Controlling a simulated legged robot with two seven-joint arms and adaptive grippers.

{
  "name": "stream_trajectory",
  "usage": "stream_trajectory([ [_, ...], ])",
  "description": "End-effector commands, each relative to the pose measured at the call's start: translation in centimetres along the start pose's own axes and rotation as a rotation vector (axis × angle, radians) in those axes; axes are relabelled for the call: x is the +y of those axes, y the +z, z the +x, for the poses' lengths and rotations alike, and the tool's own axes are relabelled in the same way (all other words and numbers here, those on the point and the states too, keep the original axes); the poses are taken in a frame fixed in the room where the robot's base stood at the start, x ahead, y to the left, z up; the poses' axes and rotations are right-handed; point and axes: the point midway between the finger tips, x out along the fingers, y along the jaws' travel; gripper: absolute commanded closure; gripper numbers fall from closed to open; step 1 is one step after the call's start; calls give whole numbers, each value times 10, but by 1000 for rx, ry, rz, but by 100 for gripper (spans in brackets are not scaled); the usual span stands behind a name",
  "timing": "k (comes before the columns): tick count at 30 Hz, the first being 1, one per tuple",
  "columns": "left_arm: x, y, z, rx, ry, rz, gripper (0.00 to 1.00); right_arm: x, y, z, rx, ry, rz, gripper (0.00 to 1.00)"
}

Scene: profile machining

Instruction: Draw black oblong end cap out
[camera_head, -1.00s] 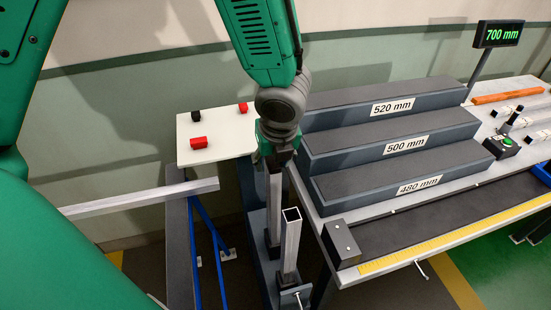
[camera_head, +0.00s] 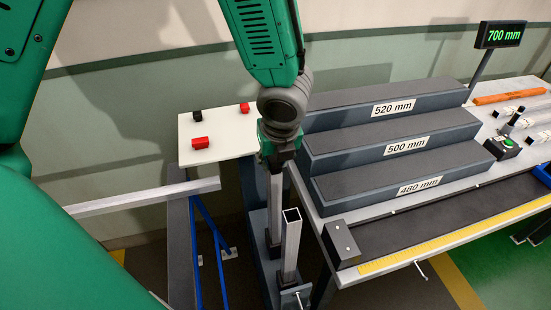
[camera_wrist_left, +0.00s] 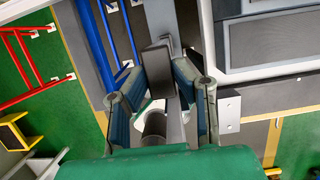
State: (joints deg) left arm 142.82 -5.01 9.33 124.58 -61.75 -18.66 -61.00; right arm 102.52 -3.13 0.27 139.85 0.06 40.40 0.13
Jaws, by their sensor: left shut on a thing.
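My left gripper (camera_head: 277,152) points down over an upright metal profile (camera_head: 275,205) at the centre of the head view. In the left wrist view its two fingers (camera_wrist_left: 158,72) are shut on a black oblong end cap (camera_wrist_left: 156,58), which shows between the fingertips. In the head view the cap is hidden or too dark to tell apart from the gripper. I cannot tell whether the cap still touches the profile. My right gripper is not in view.
An open-topped square tube (camera_head: 291,240) stands just right of the gripper. A white board (camera_head: 228,145) with red and black blocks lies behind left. A horizontal bar (camera_head: 140,198) lies at the left. Stepped blocks (camera_head: 400,150) fill the bench at the right.

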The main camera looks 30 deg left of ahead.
Motion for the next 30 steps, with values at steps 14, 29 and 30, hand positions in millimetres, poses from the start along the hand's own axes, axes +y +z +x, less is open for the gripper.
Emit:
stream_trajectory([
  [14, -1, 8, -19, -4, -1, 0, 100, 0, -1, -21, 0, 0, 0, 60],
  [29, 0, 9, -24, -3, 0, 0, 100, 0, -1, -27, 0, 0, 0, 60],
  [30, 0, 10, -27, -4, 0, 0, 100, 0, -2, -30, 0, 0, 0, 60],
])
